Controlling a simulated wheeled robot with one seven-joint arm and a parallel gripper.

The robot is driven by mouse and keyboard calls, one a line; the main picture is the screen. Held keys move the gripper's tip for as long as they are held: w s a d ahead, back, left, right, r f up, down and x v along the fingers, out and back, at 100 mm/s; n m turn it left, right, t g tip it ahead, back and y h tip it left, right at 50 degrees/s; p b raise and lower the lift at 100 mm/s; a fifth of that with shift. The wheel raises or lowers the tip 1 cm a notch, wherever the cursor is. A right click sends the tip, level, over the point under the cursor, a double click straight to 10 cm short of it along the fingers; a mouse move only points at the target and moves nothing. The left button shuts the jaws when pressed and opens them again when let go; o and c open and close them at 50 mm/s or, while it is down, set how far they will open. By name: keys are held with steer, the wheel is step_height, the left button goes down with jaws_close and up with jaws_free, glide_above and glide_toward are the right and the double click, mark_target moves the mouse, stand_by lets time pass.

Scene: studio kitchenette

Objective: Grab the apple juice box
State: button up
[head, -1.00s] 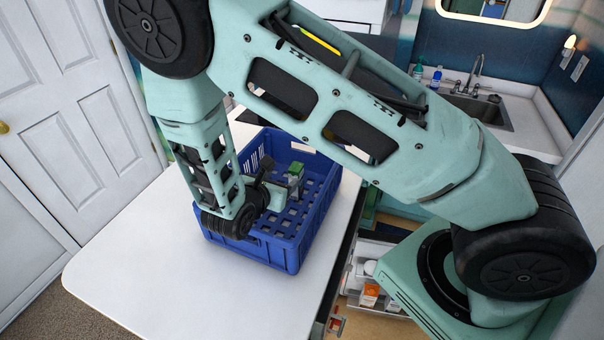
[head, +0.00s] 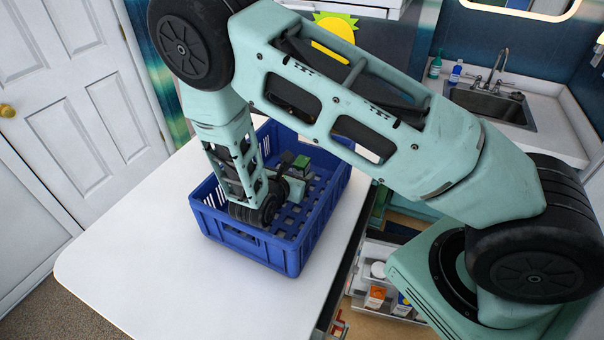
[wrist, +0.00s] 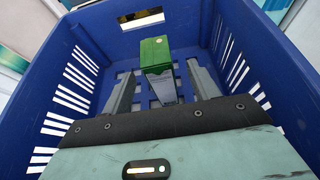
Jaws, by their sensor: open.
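The apple juice box (wrist: 157,56) is a small carton with a green top and a pale lower side. It stands inside a blue crate (wrist: 215,28), and its green top also shows in the head view (head: 300,162). My gripper (wrist: 160,82) is inside the crate, with its two grey fingers apart, one on each side of the carton in the wrist view. The fingers look clear of the carton, and I cannot tell how deep they reach along it. In the head view my arm hides part of the crate (head: 238,240) and most of my gripper.
The crate stands on a white counter (head: 150,250) with free room in front and to the left. Its slotted walls rise around my gripper. An open drawer (head: 375,275) with several small packages is at the counter's right. A sink (head: 490,105) is at the back right.

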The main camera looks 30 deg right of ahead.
steer(key=p+x, duration=0.2)
steer(key=x, duration=0.1)
steer(key=shift+w+d, duration=0.1)
steer(key=shift+d, duration=0.1)
steer(key=shift+w+d+f, duration=0.15)
steer(key=shift+f, duration=0.05)
steer(key=c, duration=1.2)
steer(key=shift+r, duration=0.1)
